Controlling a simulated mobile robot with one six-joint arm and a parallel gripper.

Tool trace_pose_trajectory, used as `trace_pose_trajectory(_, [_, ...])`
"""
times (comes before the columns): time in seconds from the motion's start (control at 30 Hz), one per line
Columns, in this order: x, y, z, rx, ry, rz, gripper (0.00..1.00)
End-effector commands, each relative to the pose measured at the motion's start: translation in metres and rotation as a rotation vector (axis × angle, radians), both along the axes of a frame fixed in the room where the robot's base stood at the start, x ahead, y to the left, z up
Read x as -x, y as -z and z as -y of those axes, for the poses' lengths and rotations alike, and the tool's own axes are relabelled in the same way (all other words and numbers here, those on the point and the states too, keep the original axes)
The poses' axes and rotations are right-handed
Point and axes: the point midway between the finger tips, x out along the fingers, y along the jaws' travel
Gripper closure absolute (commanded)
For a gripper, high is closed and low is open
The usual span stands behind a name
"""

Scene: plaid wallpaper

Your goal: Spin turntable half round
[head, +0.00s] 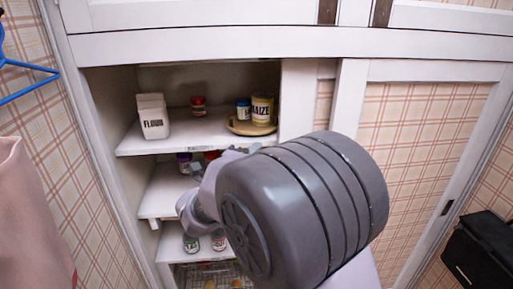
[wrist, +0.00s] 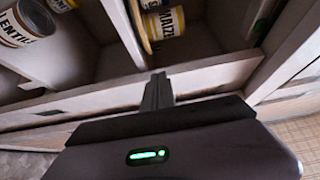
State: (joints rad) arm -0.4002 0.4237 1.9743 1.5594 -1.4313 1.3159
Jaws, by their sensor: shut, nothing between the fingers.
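The turntable (head: 238,129) is a round tan disc on the right of the upper open shelf in the head view. A yellow-and-white MAIZE tin (head: 262,110) and a smaller blue-and-white tin (head: 243,109) stand on it. In the wrist view, part of the turntable's rim (wrist: 142,32) shows beside the MAIZE tin (wrist: 165,24). My gripper (wrist: 158,78) is shut and empty, its fingers pointing at the shelf's front edge below the turntable. A gap shows between fingertips and turntable. In the head view my arm largely hides the gripper.
A FLOUR bag (head: 152,117) and a red-lidded jar (head: 198,106) stand on the same shelf. Lower shelves (head: 160,205) hold jars, partly behind my arm. A white upright (head: 297,98) and closed plaid door (head: 425,150) bound the opening on the right.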

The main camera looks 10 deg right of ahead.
Motion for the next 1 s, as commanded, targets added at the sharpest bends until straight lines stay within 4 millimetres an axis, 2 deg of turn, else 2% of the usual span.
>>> trace_pose_trajectory(0.03, [-0.013, -0.01, -0.005, 0.002, 0.03, 0.0, 1.0])
trace_pose_trajectory(0.1, [-0.034, -0.012, -0.012, 0.002, 0.092, 0.001, 1.0])
trace_pose_trajectory(0.27, [-0.056, 0.0, -0.014, -0.001, 0.171, -0.002, 1.0])
trace_pose_trajectory(0.37, [-0.065, 0.004, -0.003, 0.0, 0.174, 0.0, 1.0])
trace_pose_trajectory(0.8, [-0.13, 0.006, 0.064, -0.001, 0.173, -0.001, 1.0])
trace_pose_trajectory(1.0, [-0.148, 0.004, 0.081, -0.001, 0.17, -0.001, 1.0])
